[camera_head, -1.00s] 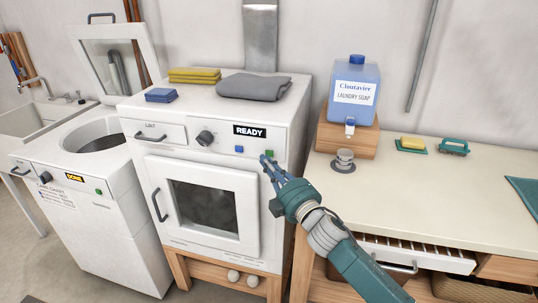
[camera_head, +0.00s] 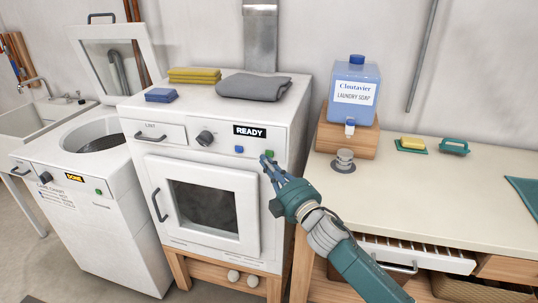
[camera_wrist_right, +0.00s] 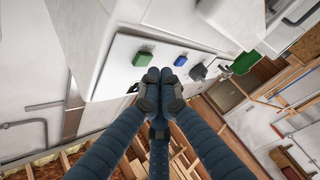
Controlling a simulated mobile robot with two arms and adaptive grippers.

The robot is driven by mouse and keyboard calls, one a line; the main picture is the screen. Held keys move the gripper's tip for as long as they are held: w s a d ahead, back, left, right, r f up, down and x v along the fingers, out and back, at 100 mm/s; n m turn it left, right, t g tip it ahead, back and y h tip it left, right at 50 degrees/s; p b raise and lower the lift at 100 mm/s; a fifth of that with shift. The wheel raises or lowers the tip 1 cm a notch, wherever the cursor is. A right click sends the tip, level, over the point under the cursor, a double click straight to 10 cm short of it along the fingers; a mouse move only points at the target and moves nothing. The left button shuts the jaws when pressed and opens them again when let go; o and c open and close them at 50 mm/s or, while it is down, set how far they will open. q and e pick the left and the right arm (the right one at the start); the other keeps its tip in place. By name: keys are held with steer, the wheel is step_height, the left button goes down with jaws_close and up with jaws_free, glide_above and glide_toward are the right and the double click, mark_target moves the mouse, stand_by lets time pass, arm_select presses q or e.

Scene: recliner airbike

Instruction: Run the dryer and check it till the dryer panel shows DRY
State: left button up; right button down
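The white dryer (camera_head: 275,110) stands at the middle of the head view with its windowed door (camera_head: 205,205) shut. Its panel display (camera_head: 250,132) reads READY. A dark knob (camera_head: 205,138), a blue button (camera_head: 238,149) and a green button (camera_head: 268,153) are on the panel. My right gripper (camera_head: 266,162) is at the panel's right end, by the green button. In the right wrist view its fingertips (camera_wrist_right: 155,82) are together with nothing between them, just below the green button (camera_wrist_right: 142,59) and the blue button (camera_wrist_right: 180,61). Contact with the panel cannot be told. My left gripper is out of view.
A washer (camera_head: 75,210) with raised lid and a DONE display stands left of the dryer. Yellow cloths (camera_head: 194,75), blue cloths (camera_head: 161,95) and a grey cloth (camera_head: 253,87) lie on the dryer.

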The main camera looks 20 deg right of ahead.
steer(key=shift+w+d, duration=0.25)
steer(key=shift+w, duration=0.1)
